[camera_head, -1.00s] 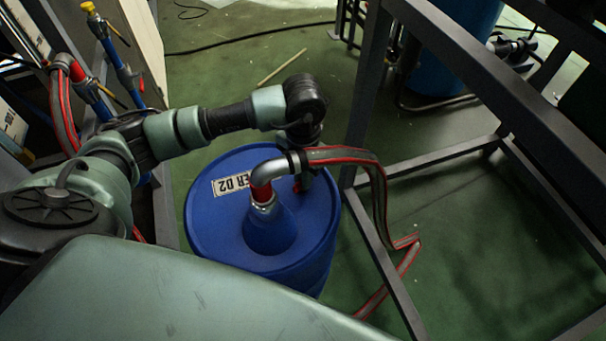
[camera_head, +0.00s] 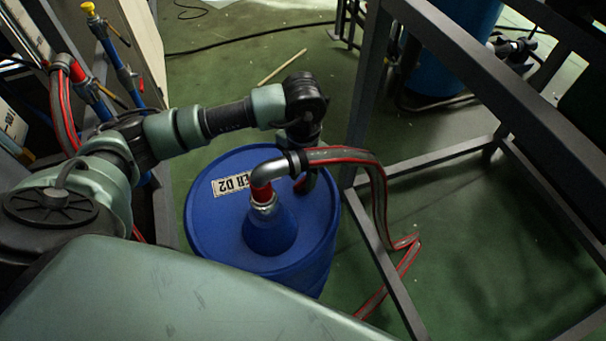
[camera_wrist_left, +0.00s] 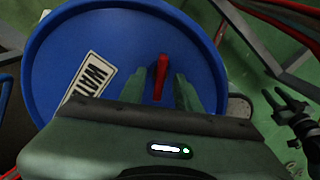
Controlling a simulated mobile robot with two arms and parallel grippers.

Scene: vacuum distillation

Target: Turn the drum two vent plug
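The blue drum (camera_head: 215,225) marked D2 stands upright on the floor below my left arm. The vent plug, a red upright handle (camera_wrist_left: 160,78), rises from the drum lid in the left wrist view. My left gripper (camera_wrist_left: 160,88) is low over the lid, with one green finger on each side of the red handle. A narrow gap shows on both sides, so it looks open around the handle. In the head view the left gripper (camera_head: 307,182) is partly hidden by the hose elbow and wrist. My right gripper is not in view.
A grey elbow (camera_head: 268,172) on a blue cone on the lid carries a red-striped hose (camera_head: 378,190) close beside the gripper. A grey metal frame (camera_head: 365,100) stands right of the drum. Dark fittings (camera_wrist_left: 293,112) show at right in the wrist view.

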